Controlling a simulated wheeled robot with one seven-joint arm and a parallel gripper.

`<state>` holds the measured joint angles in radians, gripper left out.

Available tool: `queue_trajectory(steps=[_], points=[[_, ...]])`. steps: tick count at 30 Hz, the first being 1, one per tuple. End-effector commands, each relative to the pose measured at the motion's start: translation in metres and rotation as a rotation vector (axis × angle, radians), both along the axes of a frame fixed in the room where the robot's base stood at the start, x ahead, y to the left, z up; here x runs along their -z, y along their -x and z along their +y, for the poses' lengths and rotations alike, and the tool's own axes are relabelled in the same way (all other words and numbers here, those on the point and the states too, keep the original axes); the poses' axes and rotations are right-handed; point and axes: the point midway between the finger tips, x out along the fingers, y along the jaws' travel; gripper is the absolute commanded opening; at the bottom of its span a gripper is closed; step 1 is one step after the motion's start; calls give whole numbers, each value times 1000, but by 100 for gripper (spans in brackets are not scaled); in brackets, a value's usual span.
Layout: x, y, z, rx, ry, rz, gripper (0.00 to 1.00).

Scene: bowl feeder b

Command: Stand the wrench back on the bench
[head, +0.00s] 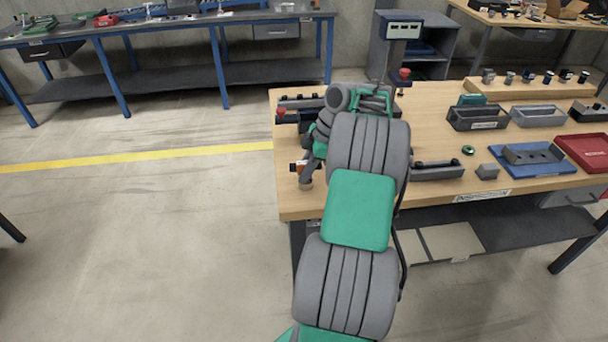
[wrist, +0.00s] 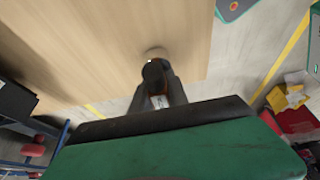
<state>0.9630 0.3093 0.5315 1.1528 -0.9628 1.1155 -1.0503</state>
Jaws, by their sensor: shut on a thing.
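The wrench (head: 298,167) is a small dark tool with an orange part, near the left front edge of the wooden bench (head: 440,110). My gripper (head: 308,172) is shut on it. In the wrist view the wrench (wrist: 154,71) shows as a dark rounded end between the two dark fingers, with a little orange beside it. A brownish round part shows just below it in the head view. I cannot tell whether the wrench touches the bench top. The fingers and my arm hide much of it.
Right of my arm are a dark grey holder (head: 437,171), a small grey block (head: 487,171), a blue tray (head: 530,170), a red tray (head: 590,150) and open bins (head: 478,120). Red-knobbed fixtures stand behind my gripper. Bare wood lies at the front left.

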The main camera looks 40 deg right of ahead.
Motion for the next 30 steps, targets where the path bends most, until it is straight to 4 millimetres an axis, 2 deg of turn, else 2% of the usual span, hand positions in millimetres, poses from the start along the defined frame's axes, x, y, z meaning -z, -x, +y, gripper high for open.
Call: queue_trajectory(steps=[10,11,18,26,30], points=[[4,0,-1,0,3,-2,0],[5,0,-1,0,2,-1,21],[4,0,0,0,1,-1,40],[3,0,-1,1,1,-2,42],[-5,0,-2,0,3,-2,42]])
